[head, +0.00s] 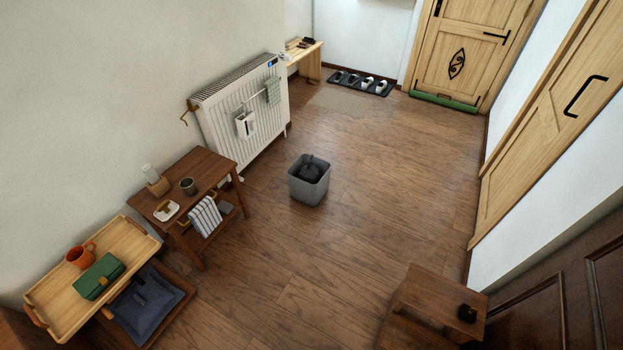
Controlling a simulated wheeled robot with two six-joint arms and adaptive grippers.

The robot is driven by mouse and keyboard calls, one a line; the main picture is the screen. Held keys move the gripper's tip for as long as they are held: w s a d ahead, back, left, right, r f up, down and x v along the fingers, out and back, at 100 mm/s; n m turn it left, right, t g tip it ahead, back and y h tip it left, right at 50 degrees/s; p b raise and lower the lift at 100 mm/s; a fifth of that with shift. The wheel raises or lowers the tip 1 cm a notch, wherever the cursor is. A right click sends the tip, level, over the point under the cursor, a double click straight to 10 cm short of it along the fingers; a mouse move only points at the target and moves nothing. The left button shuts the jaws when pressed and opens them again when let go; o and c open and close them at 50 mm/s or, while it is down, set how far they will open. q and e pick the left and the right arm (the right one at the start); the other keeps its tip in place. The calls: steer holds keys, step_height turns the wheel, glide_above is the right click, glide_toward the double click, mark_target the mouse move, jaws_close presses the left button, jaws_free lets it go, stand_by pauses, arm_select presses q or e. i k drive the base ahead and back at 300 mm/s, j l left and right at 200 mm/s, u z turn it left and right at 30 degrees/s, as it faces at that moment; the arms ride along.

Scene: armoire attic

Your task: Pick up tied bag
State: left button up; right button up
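A dark tied bag (311,170) sits inside a grey square bin (308,188) on the wooden floor, near the middle of the head view. The bag's knotted top shows just above the bin's rim. The lower part of the bag is hidden by the bin walls. Neither of my grippers shows in the head view.
A white radiator (245,115) and a brown side table (205,165) stand along the left wall. A wooden tray (62,300) is at lower left. A small brown table (440,293) stands at lower right. Floor (390,170) around the bin is clear.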

mark_target(309, 173)
steer(key=i+j, duration=0.1)
steer(key=i, duration=0.2)
steer(key=i+j, duration=0.15)
steer(key=i, duration=0.2)
steer(key=i+l+u, duration=0.15)
steer(key=i+l, duration=0.6)
steer(key=i, duration=0.25)
steer(key=i+l+u, duration=0.1)
steer(key=i+l, duration=0.75)
steer(key=i, duration=0.1)
